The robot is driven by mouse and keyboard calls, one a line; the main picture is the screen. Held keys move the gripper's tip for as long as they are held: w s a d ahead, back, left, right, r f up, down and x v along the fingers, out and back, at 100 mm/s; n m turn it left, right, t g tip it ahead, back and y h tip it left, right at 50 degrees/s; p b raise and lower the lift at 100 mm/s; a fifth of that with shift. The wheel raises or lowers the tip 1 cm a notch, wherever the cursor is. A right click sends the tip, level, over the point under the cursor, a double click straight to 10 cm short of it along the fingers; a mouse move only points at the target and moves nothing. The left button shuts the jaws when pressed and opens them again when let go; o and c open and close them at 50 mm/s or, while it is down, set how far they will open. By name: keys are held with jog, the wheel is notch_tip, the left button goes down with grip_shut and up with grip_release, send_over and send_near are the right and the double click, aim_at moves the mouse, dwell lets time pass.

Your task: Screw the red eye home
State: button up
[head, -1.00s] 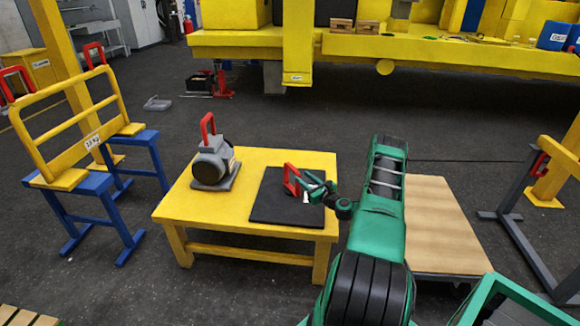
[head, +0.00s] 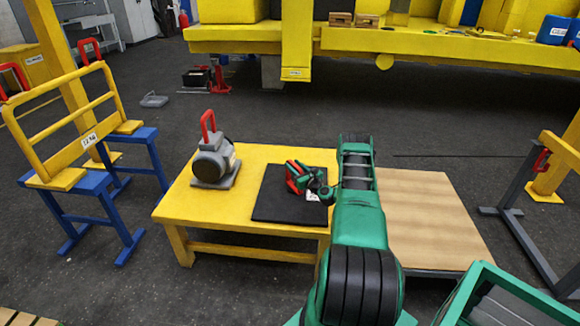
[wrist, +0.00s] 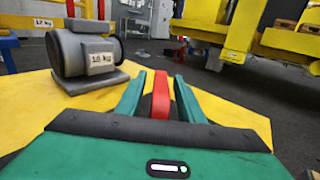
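A red eye (head: 293,177) stands at the black mat (head: 270,211) on the yellow table (head: 185,206). My green gripper (head: 303,177) is at it, partly covering it in the head view. In the wrist view the red eye (wrist: 160,95) rises between my two green fingers (wrist: 160,78). A narrow gap seems to show on each side, so the fingers look open around it. Its lower end is hidden. A grey motor (head: 213,162) labelled 18 kg stands on the table to the left, with a red handle (head: 208,122) on top; the motor also shows in the wrist view (wrist: 82,50).
A yellow rail frame on blue trestles (head: 100,205) stands left of the table. A wooden-topped platform (head: 430,215) lies to the right, and a green bin (head: 500,290) at lower right. The yellow machine (head: 420,47) spans the back.

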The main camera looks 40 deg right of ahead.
jog(key=shift+w+d, duration=0.15)
jog(key=shift+w, duration=0.4)
jog(key=shift+w+d, duration=0.15)
jog(key=shift+w, duration=0.4)
grip_shut()
jog(key=shift+d+m+h, duration=0.1)
jog(key=shift+m+h, duration=0.3)
jog(key=shift+h, duration=0.2)
jog(key=m+h, duration=0.1)
jog(key=m+g+h, duration=0.1)
jog(key=h, duration=0.1)
jog(key=m+g+h, duration=0.1)
jog(key=h, duration=0.1)
jog(key=shift+s+d, duration=0.2)
jog(key=shift+d, duration=0.05)
jog(key=m+g+h, duration=0.5)
jog(key=g, duration=0.1)
jog(key=shift+s+d+f+m+h, duration=0.15)
jog(key=shift+s+d+m+h, duration=0.15)
jog(key=shift+m+h, duration=0.1)
jog(key=shift+s+d+m+g+h, duration=0.1)
jog(key=shift+s+m+g+h, duration=0.25)
jog(key=shift+m+g, duration=1.35)
jog(key=shift+s+m+g+h, duration=0.15)
jog(key=shift+m+g+h, duration=0.55)
jog(key=shift+g, duration=1.75)
jog(key=shift+s+d+m+g+h, duration=0.15)
jog(key=shift+s+m+g, duration=0.1)
jog(key=shift+m+g, duration=1.6)
